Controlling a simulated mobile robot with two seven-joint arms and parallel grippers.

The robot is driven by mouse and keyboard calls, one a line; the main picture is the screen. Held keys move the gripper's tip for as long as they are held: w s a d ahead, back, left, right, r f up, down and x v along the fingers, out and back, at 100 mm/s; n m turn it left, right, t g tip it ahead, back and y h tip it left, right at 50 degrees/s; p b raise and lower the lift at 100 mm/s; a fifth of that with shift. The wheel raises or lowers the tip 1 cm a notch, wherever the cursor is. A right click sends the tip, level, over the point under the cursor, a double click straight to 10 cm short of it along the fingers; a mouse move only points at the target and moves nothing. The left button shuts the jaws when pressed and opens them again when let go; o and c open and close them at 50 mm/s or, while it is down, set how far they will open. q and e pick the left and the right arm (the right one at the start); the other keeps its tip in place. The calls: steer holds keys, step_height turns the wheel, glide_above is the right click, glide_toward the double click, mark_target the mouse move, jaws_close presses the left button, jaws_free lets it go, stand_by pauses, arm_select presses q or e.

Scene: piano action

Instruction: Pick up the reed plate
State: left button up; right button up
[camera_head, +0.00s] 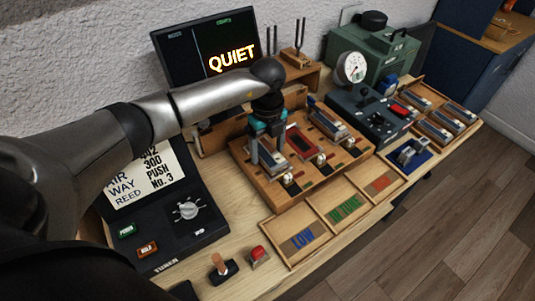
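My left gripper (268,160) comes in from the left and points down over the near-left part of a wooden block (262,188). Its two fingers are apart, on either side of a grey metal plate (273,157) in the block's left bay; I cannot tell whether they touch it. This looks like a reed plate, partly hidden by the gripper. A similar grey plate (328,124) lies in the right bay. The middle bay (300,141) is lined in red and shows no grey plate. My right gripper is not in view.
A wooden tray (291,262) marked LOW and IN TUNE lies in front. More metal plates (433,131) sit in a rack at right, beside a dark device (365,120) and a green machine with gauge (385,50). A screen (205,48) reads QUIET. A red button (258,254) is near the front edge.

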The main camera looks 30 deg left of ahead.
arm_select(q)
steer(key=c, duration=1.2)
jaws_close()
steer(key=shift+r, duration=0.2)
